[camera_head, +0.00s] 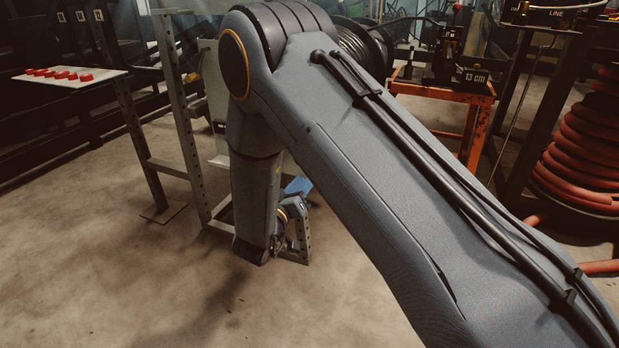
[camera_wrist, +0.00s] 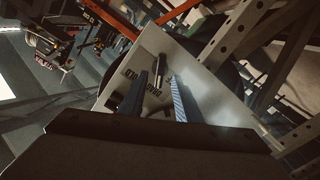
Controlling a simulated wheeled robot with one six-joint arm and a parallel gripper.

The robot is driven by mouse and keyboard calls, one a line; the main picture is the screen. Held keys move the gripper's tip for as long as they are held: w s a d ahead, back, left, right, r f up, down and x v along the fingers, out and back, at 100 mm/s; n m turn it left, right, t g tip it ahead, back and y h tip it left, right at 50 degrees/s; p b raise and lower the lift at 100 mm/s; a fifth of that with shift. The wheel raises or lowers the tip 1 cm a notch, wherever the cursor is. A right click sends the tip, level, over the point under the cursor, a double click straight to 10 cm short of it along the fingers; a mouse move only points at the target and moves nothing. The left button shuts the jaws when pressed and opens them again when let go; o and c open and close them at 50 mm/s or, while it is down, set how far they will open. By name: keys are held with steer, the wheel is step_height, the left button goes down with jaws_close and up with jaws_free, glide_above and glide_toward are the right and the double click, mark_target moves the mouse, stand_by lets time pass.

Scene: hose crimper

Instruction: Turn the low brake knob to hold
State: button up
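The brake knob (camera_wrist: 160,70) is a dark, narrow handle on a pale tilted panel (camera_wrist: 205,83) in the wrist view. Dark lettering is printed on the panel beside and below the knob; one label seems to read HOLD (camera_wrist: 153,88), another at its left is too small to read surely. My gripper (camera_wrist: 159,79) is open, with its two blue-grey fingers apart and pointing at the panel. The knob shows just beyond the fingertips, roughly between them; I cannot tell whether they touch it. In the head view my arm hides the knob, and the gripper is mostly hidden.
A perforated metal frame (camera_head: 180,115) stands beside my arm. A pale shelf with red buttons (camera_head: 60,75) is at left. An orange stand (camera_head: 478,125) carries a machine marked 13 CM. A red hose coil (camera_head: 580,165) is at right. The floor (camera_head: 90,270) in front is clear.

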steer(key=b+x, duration=0.1)
steer(key=x, duration=0.3)
steer(key=shift+w+d, duration=0.1)
steer(key=shift+w, duration=0.25)
jaws_close()
